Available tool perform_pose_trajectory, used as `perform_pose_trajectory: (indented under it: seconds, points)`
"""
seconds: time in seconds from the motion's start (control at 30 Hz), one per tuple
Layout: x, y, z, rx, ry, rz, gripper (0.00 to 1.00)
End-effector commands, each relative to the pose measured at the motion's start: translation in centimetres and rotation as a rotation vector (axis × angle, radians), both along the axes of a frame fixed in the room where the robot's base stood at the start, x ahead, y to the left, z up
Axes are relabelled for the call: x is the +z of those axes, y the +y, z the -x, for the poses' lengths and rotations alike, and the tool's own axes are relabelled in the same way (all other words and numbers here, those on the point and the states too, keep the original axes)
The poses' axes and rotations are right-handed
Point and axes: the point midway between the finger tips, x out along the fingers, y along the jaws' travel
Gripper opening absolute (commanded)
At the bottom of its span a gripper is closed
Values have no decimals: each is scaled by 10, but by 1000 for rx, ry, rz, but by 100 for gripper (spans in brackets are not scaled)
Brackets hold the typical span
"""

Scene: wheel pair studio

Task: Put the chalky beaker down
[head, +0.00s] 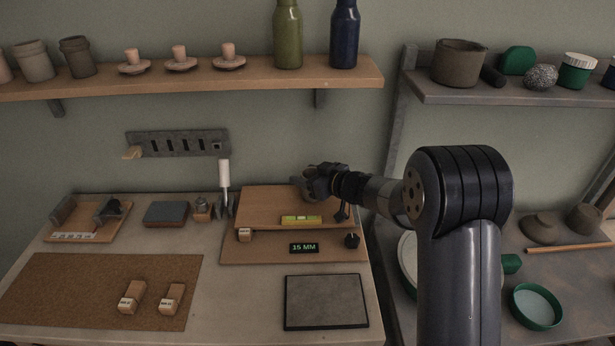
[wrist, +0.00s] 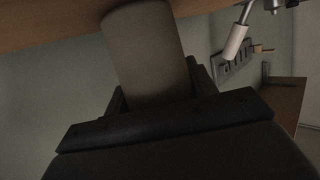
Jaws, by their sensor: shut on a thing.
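The chalky beaker (wrist: 148,50) is a plain, dull grey-brown cylinder in the wrist view. My gripper (wrist: 155,105) is shut on it, with dark jaws around its lower part in that picture. The beaker's far end overlaps a wooden surface (wrist: 50,22) at the top of the wrist view; I cannot tell whether they touch. In the head view my gripper (head: 318,184) is at the back of a raised wooden board (head: 265,207). It largely hides the beaker there.
A yellow level (head: 301,220) lies at the board's front edge, above a display reading 15 MM (head: 304,248). A white-handled tool (head: 224,174) stands left of the board. A grey framed pad (head: 326,302) is empty. A cork mat (head: 70,290) holds two small labelled blocks.

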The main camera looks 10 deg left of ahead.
Motion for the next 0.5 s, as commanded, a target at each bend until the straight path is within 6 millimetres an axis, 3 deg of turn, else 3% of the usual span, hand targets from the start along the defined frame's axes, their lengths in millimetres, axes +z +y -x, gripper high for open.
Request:
perform_pose_trajectory:
  seconds: [0.27,0.3,0.5]
  points:
    - [-3,0,0,0,-1,-1,25]
    - [-2,0,0,0,0,0,57]
    - [-2,0,0,0,0,0,73]
